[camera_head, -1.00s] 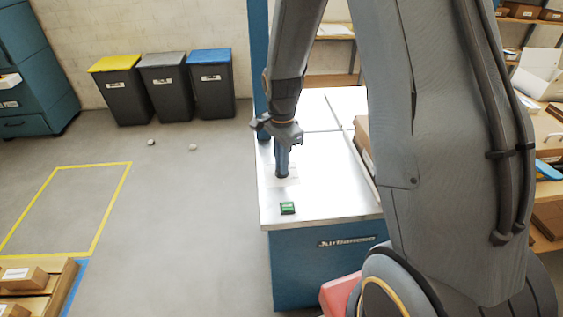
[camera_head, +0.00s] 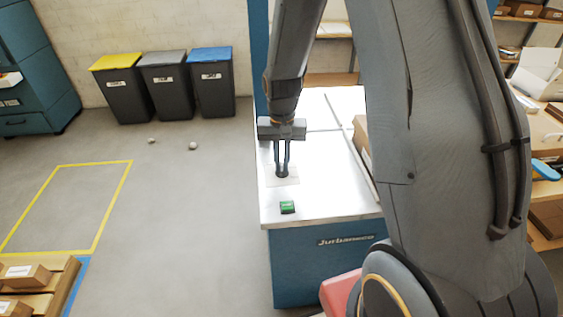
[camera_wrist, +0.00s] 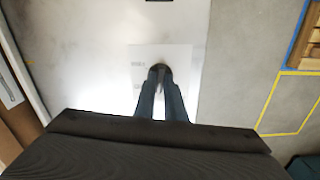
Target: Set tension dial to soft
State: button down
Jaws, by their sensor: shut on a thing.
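The tension dial (camera_head: 282,174) is a small dark knob on a pale label plate (camera_head: 292,180) on the laminator's white top. My gripper (camera_head: 282,170) points down over it, with its two fingers shut on the dial. In the wrist view the fingertips (camera_wrist: 160,72) close around the dark dial (camera_wrist: 160,67), in front of the label plate (camera_wrist: 182,60). Small print shows on the plate left of the dial, too blurred to read. The dial's pointer and its setting cannot be made out.
A green button (camera_head: 287,207) sits on the white top (camera_head: 330,200) nearer the front edge. A cardboard box (camera_head: 361,135) stands on the right of the top. Three bins (camera_head: 165,85) stand by the wall. The floor to the left is mostly clear.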

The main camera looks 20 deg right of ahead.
aim_at(282, 166)
jog(key=shift+w+r+n, duration=0.1)
jog(key=shift+n, duration=0.7)
jog(key=c, duration=1.8)
grip_release()
jog(key=shift+r+b, duration=1.05)
jog(key=shift+r, duration=2.85)
